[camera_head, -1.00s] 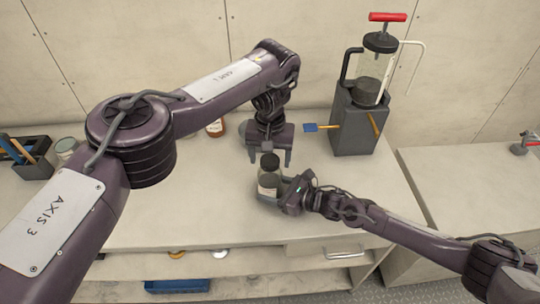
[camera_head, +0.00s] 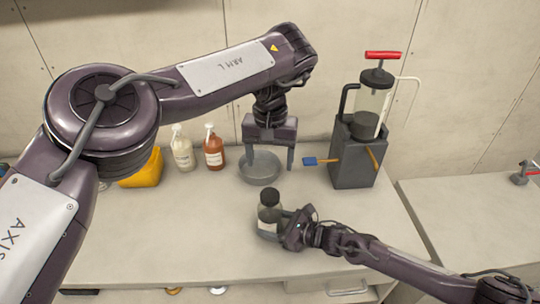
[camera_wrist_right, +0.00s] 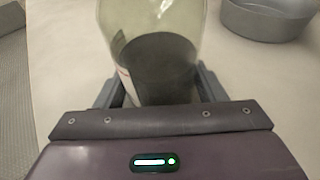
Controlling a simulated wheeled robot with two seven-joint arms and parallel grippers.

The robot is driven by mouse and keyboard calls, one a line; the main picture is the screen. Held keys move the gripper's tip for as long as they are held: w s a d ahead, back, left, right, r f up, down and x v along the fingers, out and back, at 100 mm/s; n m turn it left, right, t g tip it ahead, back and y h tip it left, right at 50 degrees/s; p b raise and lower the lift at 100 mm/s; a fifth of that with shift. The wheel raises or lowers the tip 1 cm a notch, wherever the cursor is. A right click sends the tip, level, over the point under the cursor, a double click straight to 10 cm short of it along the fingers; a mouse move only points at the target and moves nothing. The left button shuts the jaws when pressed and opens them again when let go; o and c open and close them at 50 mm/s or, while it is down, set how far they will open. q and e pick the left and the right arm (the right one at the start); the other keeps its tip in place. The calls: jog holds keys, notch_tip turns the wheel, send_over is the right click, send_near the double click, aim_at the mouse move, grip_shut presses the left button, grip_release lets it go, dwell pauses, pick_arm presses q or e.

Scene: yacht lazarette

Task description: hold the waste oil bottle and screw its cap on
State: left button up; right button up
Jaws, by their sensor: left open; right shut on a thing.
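The waste oil bottle (camera_head: 269,220) stands upright on the bench, clear with dark oil inside and a pale label. A black cap (camera_head: 270,196) sits on its neck; how tight it is cannot be told. My right gripper (camera_head: 288,228) is shut on the bottle's body from the right; the right wrist view shows the bottle (camera_wrist_right: 155,60) between its fingers, its top out of frame. My left gripper (camera_head: 269,163) is open and empty, pointing down, apart from the cap and beyond it in the picture, in front of a grey round pan.
The grey pan (camera_head: 260,171) lies behind the bottle. A pump unit with a red handle (camera_head: 384,55) stands at the back right, a blue-ended tool (camera_head: 310,161) beside it. Pump bottles (camera_head: 213,150) and a yellow container (camera_head: 146,168) are at the back left. The front left bench is clear.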

dwell(0.3)
jog(key=o, duration=1.5)
jog(key=shift+c, duration=0.2)
jog(key=v, duration=1.2)
jog(key=shift+r, duration=0.1)
jog(key=shift+s, duration=0.1)
